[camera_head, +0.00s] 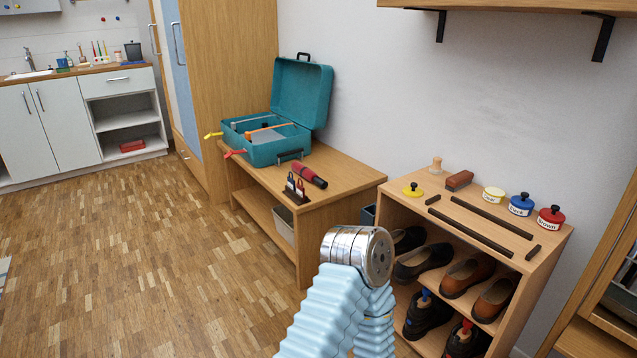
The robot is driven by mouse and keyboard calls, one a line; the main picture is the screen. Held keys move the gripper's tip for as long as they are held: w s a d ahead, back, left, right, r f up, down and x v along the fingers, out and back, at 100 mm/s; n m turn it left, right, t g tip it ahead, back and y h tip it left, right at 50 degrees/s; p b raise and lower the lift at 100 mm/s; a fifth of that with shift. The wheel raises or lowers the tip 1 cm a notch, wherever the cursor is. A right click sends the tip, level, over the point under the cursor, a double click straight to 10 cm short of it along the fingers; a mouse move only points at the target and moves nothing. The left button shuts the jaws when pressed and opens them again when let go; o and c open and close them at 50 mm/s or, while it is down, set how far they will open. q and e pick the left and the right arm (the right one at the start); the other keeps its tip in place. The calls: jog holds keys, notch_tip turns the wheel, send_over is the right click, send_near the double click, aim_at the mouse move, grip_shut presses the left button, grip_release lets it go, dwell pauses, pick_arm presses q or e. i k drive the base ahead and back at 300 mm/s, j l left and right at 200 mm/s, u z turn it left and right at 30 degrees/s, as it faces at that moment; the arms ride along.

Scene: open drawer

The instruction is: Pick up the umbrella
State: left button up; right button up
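What looks like the umbrella, a short folded one in red with a dark end (309,176), lies on the low wooden bench (345,181) in the head view. It lies behind a small dark stand (297,191) with red-marked items. Neither of my grippers shows. One of my arms, with a light blue sleeve and a metal joint, rises from the bottom centre, in front of the bench's right end. Its gripper is out of sight.
An open teal toolbox (270,153) with tools stands on the bench, left of the umbrella. A shoe rack (448,217) with polish tins and brushes on top stands to the right. A wooden wall shelf (520,5) hangs above.

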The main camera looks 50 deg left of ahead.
aim_at(305, 173)
jog(key=i+j+u, duration=0.1)
jog(key=j, duration=0.35)
jog(key=i+j+u, duration=0.15)
jog(key=j, duration=0.25)
jog(key=i+j+u, duration=0.1)
jog(key=j, duration=0.3)
jog(key=i+j+u, duration=0.1)
jog(key=i+j, duration=0.15)
jog(key=j, duration=0.15)
jog(key=i+j+u, duration=0.1)
jog(key=j, duration=0.25)
jog(key=i+j+u, duration=0.15)
jog(key=i+j, duration=0.1)
jog(key=j, duration=0.1)
